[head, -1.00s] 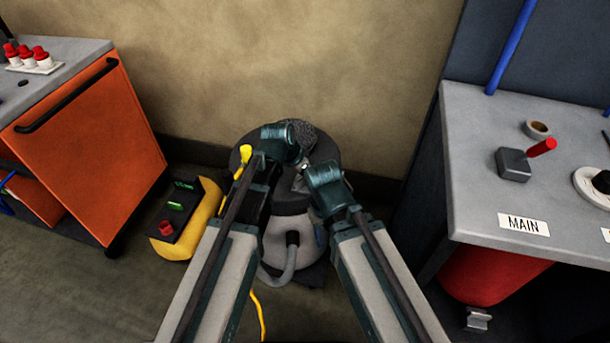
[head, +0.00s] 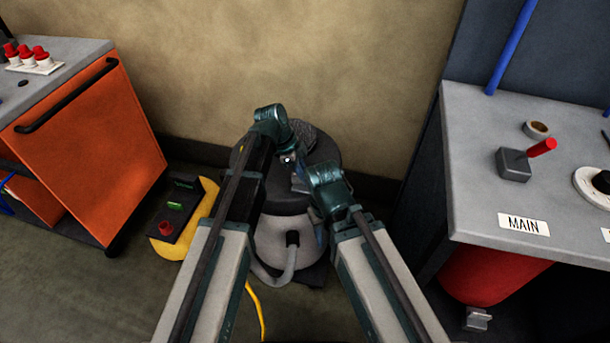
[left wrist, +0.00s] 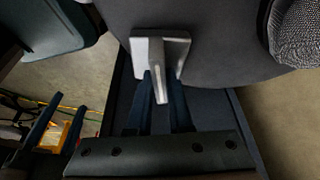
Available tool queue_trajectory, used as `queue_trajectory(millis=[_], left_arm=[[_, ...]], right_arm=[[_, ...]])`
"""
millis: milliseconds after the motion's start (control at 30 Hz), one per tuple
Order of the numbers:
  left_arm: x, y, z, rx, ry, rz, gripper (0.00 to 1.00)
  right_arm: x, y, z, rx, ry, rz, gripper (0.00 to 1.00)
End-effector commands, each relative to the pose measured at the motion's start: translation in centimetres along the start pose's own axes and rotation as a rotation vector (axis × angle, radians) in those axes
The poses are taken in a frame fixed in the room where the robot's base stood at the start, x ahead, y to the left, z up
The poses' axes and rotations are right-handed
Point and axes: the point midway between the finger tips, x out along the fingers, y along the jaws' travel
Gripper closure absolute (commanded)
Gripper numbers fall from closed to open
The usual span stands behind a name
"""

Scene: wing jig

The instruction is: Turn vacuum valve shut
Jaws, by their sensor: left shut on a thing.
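The vacuum (head: 281,236) is a round grey drum with a dark lid, standing on the floor against the wall. In the left wrist view its valve is a light grey square plate with a short lever (left wrist: 160,88). My left gripper (left wrist: 160,82) is shut on this lever, with a dark blue finger on either side of it. In the head view my left arm reaches over the lid, and the arms largely hide the valve.
A yellow unit (head: 194,219) with a dark control panel stands left of the vacuum. A grey hose (head: 281,273) loops at its front. An orange cabinet (head: 88,150) is at the left. A grey bench (head: 470,150) with a red-handled switch (head: 514,163) and MAIN label is at the right.

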Motion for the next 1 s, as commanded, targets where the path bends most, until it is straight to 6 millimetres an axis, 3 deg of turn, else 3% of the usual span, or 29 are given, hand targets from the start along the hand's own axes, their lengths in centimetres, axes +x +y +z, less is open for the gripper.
queue_trajectory(millis=[400, 900, 933, 1000], left_arm=[[0.00, -0.04, 0.07, 0.136, -0.003, 0.056, 1.00], [0.00, 0.01, 0.08, 0.150, -0.003, 0.062, 1.00], [0.00, 0.01, 0.08, 0.150, -0.003, 0.062, 0.79], [0.00, 0.01, 0.08, 0.150, -0.003, 0.062, 0.67]], right_arm=[[0.00, 0.00, 0.00, 0.000, 0.000, 0.000, 0.50], [0.01, 0.00, 0.00, 0.000, 0.000, 0.000, 0.50], [0.01, 0.00, 0.00, 0.000, 0.000, 0.000, 0.50], [0.01, 0.00, 0.00, 0.000, 0.000, 0.000, 0.50]])
